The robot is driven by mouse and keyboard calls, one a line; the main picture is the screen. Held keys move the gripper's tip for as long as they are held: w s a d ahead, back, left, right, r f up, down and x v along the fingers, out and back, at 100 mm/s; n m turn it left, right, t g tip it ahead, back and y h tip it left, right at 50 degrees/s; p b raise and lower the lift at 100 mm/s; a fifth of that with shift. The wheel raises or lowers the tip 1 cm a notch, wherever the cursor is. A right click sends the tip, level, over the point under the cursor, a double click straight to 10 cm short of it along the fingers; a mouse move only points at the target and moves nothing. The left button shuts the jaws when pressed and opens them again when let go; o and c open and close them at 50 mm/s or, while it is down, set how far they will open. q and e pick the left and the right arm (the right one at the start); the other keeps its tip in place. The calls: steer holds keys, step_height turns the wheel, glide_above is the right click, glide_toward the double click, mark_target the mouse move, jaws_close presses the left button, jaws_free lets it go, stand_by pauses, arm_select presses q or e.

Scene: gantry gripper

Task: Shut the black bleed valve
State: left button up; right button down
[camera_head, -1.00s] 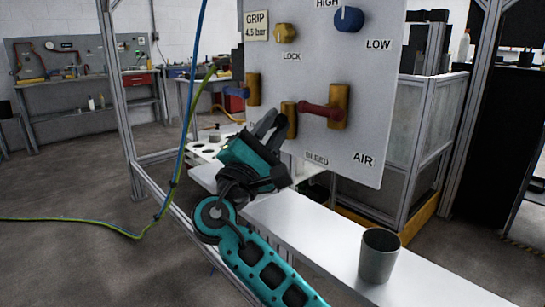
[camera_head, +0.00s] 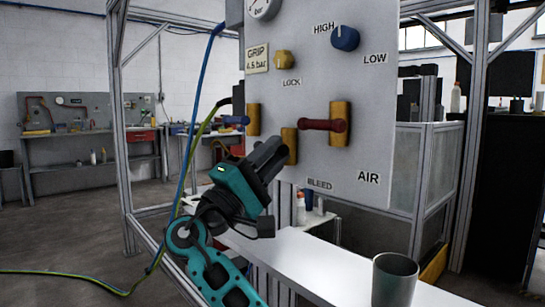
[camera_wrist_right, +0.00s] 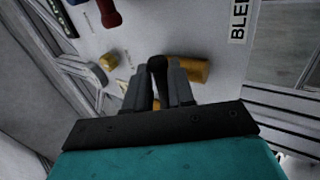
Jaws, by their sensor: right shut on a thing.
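The bleed valve has a brass body (camera_head: 289,145) on the grey panel, above and left of the BLEED label (camera_head: 320,184). Its black handle (camera_wrist_right: 157,65) shows in the right wrist view, beside the brass body (camera_wrist_right: 192,69). My right gripper (camera_head: 272,154) is at this valve, and its fingers hide the handle in the head view. In the wrist view the right gripper (camera_wrist_right: 159,84) is shut with the black handle between its fingertips. How far the handle is turned is hard to tell. My left gripper is not in view.
A grey cup (camera_head: 394,282) stands on the white bench (camera_head: 320,265). Blue and green hoses hang at left.

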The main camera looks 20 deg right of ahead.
stand_by(0.3)
steer(key=c, duration=1.1)
jaws_free()
steer(key=v, duration=1.3)
steer(key=shift+p, duration=0.35)
